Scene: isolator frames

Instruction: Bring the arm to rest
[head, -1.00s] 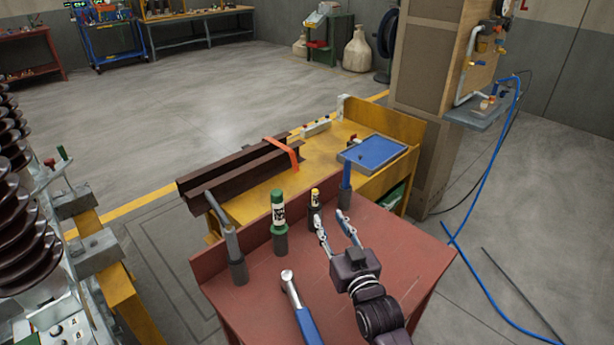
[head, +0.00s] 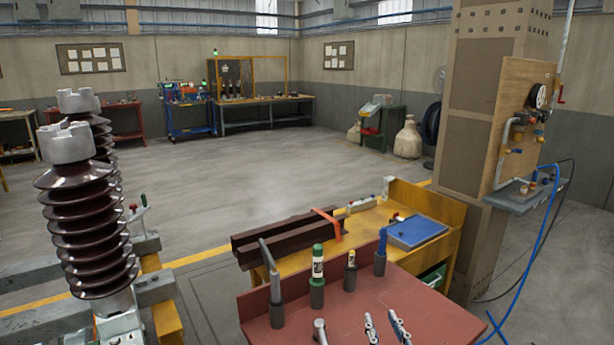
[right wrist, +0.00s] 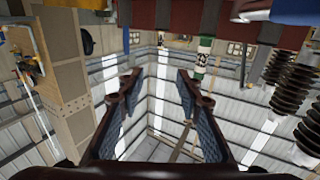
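My right gripper (head: 384,326) shows at the bottom edge of the head view, over the red table (head: 440,318). Its two fingers are apart with nothing between them. In the right wrist view the open fingers (right wrist: 160,88) show with clear space between them. That view appears upside down, with the table edge along its top. The rest of the right arm is below the head view. My left gripper is in neither view.
A metal tool head (head: 320,330) lies near the gripper. A yellow bench with dark beams (head: 285,238) stands behind. Brown insulators (head: 88,225) stand left.

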